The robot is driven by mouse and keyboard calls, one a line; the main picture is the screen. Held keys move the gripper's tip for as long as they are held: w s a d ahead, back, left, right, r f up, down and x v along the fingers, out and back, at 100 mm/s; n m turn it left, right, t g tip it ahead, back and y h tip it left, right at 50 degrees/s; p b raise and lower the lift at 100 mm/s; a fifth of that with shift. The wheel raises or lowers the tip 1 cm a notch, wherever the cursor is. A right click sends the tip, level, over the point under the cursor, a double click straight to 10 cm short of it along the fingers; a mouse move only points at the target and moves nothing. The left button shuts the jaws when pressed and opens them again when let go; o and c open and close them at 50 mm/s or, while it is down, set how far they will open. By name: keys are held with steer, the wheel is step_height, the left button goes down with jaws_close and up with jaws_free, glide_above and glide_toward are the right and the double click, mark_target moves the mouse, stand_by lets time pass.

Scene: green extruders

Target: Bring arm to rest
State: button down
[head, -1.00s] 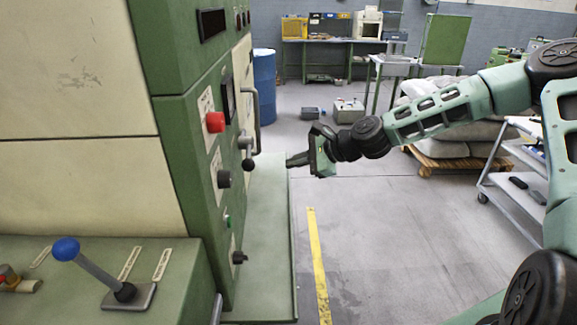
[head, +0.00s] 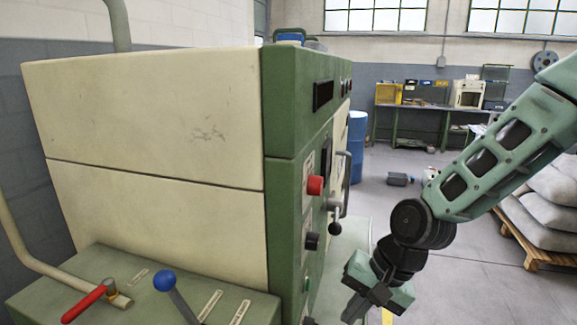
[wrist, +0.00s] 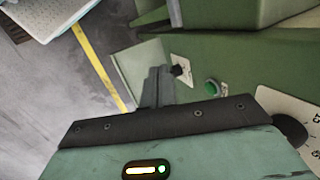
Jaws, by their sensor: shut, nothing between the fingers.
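My gripper (head: 354,308) hangs at the lower right of the head view, its fingers pointing down and cut near the frame's bottom. In the wrist view my gripper (wrist: 158,88) shows its fingers together, with nothing between them. It is in front of the green and cream extruder (head: 160,150), apart from its control panel (head: 300,200). The panel carries a red button (head: 315,186), a black knob (head: 312,241) and a handle with a dark ball (head: 335,227). The wrist view also shows a green button (wrist: 211,87).
A blue-knobbed lever (head: 165,281) and a red-handled valve (head: 90,302) sit at the machine's lower left. A blue barrel (head: 358,145) stands behind the panel. Sacks on a pallet (head: 545,255) lie at the right. Open floor lies beyond my arm, with a yellow line (wrist: 95,65).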

steer(key=s+r+n+h, duration=0.1)
steer(key=s+r+n, duration=0.2)
steer(key=s, duration=0.3)
steer(key=s+d+r+n+h, duration=0.1)
steer(key=s+r+n+h, duration=0.1)
steer(key=s+n, duration=0.2)
steer(key=s+d+r+n+h, duration=0.1)
steer(key=s+r+n, duration=0.2)
steer(key=s, duration=0.5)
steer(key=shift+d+r+n, duration=0.15)
steer(key=shift+r+n, duration=0.15)
steer(key=shift+n, duration=0.5)
